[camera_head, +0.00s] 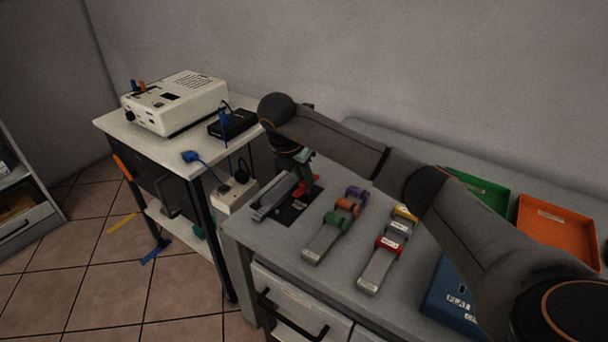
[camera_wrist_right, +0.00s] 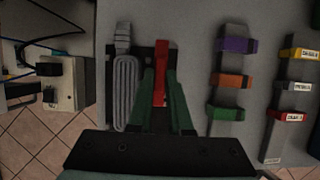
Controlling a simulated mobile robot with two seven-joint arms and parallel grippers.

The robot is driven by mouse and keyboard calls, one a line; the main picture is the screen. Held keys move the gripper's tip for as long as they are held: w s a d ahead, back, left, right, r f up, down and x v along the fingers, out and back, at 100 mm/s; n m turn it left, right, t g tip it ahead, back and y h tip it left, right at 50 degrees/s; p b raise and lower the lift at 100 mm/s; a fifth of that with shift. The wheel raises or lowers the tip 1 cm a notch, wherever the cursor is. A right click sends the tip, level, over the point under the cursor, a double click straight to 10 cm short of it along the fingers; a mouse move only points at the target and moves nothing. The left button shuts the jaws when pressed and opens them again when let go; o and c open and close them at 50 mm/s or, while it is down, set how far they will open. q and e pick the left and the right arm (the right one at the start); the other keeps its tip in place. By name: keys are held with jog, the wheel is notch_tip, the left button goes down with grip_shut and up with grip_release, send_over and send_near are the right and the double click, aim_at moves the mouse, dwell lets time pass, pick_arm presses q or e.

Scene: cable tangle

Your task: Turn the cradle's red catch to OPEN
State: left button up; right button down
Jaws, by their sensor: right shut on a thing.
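The red catch (camera_head: 308,184) sits on the dark base plate (camera_head: 290,212) of the cradle, at the left end of the bench. In the right wrist view the catch (camera_wrist_right: 161,62) is a narrow red bar running up and down the picture. My right gripper (camera_wrist_right: 161,102) has its green fingers on both sides of the bar, shut on it. In the head view this gripper (camera_head: 306,172) is over the plate, partly covering the catch. A grey folded bundle (camera_wrist_right: 125,92) lies beside the catch on the left. No OPEN marking is readable. My left gripper is not in view.
Two grey racks with coloured clips (camera_head: 332,228) (camera_head: 385,255) stand right of the cradle. Green (camera_head: 480,188), orange (camera_head: 558,230) and blue (camera_head: 447,300) trays are farther right. A side table with a white device (camera_head: 178,102), a black box (camera_head: 232,124) and cables stands left.

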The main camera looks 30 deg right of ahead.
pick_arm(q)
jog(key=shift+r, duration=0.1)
pick_arm(e)
jog(key=c, duration=0.8)
grip_release()
jog(key=shift+c, duration=0.2)
pick_arm(q)
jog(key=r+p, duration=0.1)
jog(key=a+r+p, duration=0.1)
jog(key=p, duration=0.1)
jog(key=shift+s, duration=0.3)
pick_arm(e)
jog(key=v, duration=1.2)
jog(key=shift+a+r, duration=0.15)
jog(key=shift+s, duration=0.1)
